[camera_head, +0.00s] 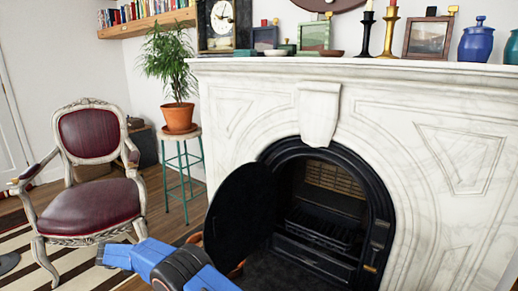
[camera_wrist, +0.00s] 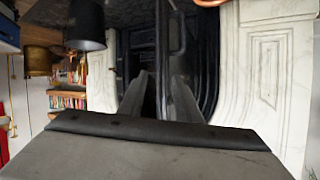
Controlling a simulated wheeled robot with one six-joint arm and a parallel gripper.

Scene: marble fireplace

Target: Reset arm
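My gripper (camera_wrist: 160,85) shows in the wrist view, with two grey fingers apart and a narrow dark gap between them. I see no object clearly held. A dark upright edge stands close beyond the fingers; I cannot tell if they touch it. In the head view my blue and black arm (camera_head: 180,266) reaches in low at the bottom, in front of the open black fireplace door (camera_head: 240,222). My fingertips cannot be made out there.
The marble fireplace (camera_head: 428,165) has its black firebox (camera_head: 325,205) exposed, right of the swung-out door. A red armchair (camera_head: 85,213) stands at left, and a potted plant (camera_head: 180,117) sits on a green-legged stool (camera_head: 182,165). The mantel (camera_head: 350,70) carries a clock, frames, candlesticks and vases.

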